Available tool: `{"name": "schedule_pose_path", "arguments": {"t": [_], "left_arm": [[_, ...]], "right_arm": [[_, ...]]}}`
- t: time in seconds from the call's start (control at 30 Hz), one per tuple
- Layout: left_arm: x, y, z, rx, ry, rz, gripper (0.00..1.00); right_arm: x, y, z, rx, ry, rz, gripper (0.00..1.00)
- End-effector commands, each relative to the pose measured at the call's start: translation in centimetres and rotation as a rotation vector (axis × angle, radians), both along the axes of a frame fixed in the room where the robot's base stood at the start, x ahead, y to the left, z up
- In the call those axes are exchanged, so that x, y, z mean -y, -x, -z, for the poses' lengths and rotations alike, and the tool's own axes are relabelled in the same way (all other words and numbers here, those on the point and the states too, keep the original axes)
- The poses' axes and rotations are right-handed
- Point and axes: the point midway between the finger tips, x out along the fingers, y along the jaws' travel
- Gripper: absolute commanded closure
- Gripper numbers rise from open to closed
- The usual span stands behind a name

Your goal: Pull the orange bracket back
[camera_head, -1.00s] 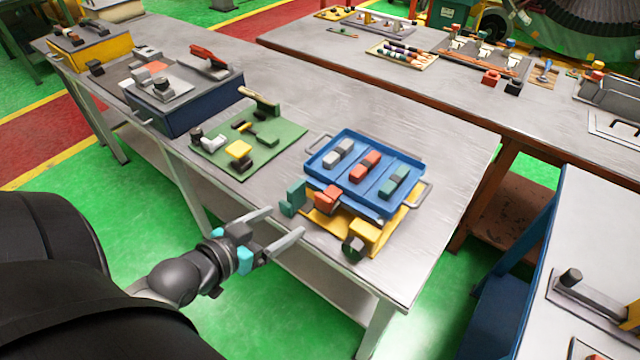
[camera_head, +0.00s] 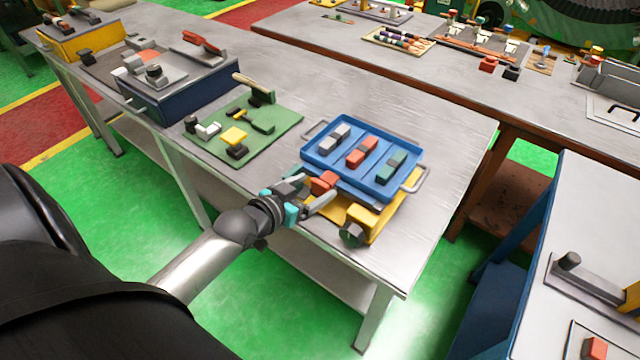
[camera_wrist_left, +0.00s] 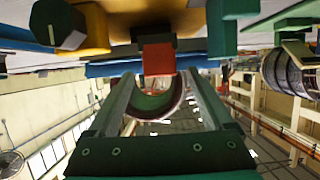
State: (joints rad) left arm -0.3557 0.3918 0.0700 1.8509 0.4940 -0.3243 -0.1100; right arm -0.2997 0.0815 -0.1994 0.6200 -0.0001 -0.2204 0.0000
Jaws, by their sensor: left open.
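The orange bracket (camera_head: 323,181) is a small block at the front edge of a yellow fixture (camera_head: 385,212), just before the blue tray (camera_head: 327,172). My left gripper (camera_head: 309,190) is open, reaching in from the front left, with its fingertips close to the bracket. In the left wrist view the bracket (camera_wrist_left: 158,58) shows between and just beyond the two fingertips (camera_wrist_left: 159,78), with a dark part above it. I cannot tell whether a finger touches it. My right gripper is not in view.
The blue tray holds grey, orange and green blocks. A yellow block with a dark round knob (camera_head: 353,233) stands right of the gripper. A green mat (camera_head: 275,135) with tools lies to the left. The table (camera_head: 430,240) is bare at right.

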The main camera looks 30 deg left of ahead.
Motion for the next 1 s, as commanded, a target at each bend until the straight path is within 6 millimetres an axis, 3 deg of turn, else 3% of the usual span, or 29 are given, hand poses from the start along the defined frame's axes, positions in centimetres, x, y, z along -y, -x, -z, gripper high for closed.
{"name": "schedule_pose_path", "arguments": {"t": [0.3,0.67,1.0], "left_arm": [[0.2,-2.8,1.1,0.000,-0.001,0.000,0.15],[0.2,-3.1,1.2,0.000,-0.001,0.000,0.15],[0.2,-3.0,1.2,0.000,-0.001,0.000,0.52]], "right_arm": [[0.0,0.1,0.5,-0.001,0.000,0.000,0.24],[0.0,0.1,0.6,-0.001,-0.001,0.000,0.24],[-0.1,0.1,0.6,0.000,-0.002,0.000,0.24]]}}
